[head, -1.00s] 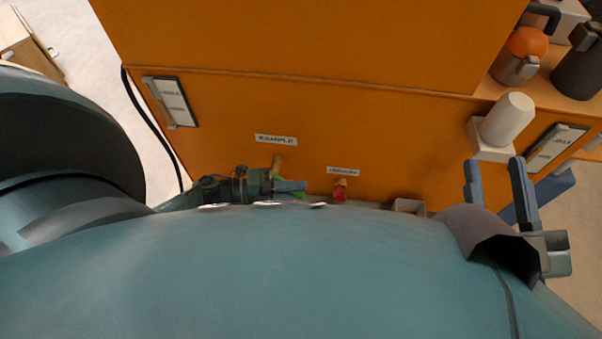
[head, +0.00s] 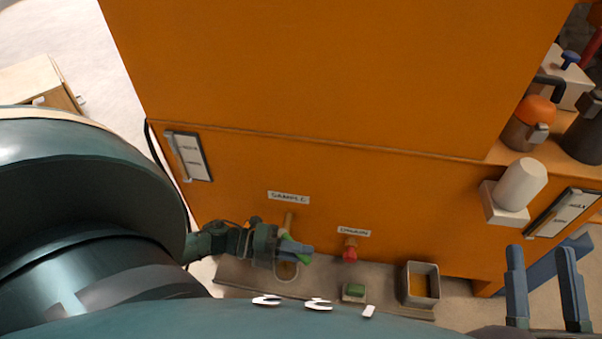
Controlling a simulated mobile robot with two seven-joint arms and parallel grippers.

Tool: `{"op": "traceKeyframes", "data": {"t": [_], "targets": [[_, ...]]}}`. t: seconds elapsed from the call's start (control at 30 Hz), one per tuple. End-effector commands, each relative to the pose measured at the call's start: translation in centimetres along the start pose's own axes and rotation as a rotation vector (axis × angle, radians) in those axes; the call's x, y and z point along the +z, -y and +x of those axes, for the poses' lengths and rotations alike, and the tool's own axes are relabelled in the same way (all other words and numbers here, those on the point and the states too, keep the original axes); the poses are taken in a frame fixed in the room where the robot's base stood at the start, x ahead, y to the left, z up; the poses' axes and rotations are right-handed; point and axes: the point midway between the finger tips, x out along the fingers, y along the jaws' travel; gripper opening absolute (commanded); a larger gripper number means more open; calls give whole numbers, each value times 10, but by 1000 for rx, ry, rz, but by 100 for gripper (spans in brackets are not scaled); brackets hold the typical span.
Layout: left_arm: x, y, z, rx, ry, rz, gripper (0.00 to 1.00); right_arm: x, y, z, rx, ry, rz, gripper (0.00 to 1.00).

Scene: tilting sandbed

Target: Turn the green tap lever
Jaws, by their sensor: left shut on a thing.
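The green tap lever (head: 304,259) shows beside the blue fingers of my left gripper (head: 292,248), under the SAMPLE label (head: 288,198) on the orange cabinet front. My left gripper is shut on the lever, and its fingers hide part of it. The tan tap pipe (head: 288,222) comes out of the cabinet just above the fingers. My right gripper (head: 545,290) stands at the lower right with its two blue fingers wide apart and nothing between them.
A red tap (head: 350,251) sits under the DRAIN label (head: 354,231). A grey ledge (head: 320,289) below carries a small green block (head: 354,290) and an open box (head: 421,284). A white cylinder (head: 521,184) juts from the cabinet at right. My own body covers the lower left.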

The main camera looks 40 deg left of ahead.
Motion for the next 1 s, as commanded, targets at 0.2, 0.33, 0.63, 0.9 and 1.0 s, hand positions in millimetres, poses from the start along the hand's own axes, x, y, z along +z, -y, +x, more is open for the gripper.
{"op": "traceKeyframes", "data": {"t": [0.2,0.33,0.63,0.9,1.0], "targets": [[2,0,-1,1,4,1,24,0,0,0,0,0,-1,39],[1,0,0,1,3,1,35,0,0,0,0,0,-2,39],[0,0,-1,1,2,0,39,-1,0,0,-1,0,-2,39],[0,1,-38,5,4,-2,39,-2,0,1,0,36,16,39],[0,1,-62,5,4,-2,39,3,4,-5,2,77,43,39]]}}
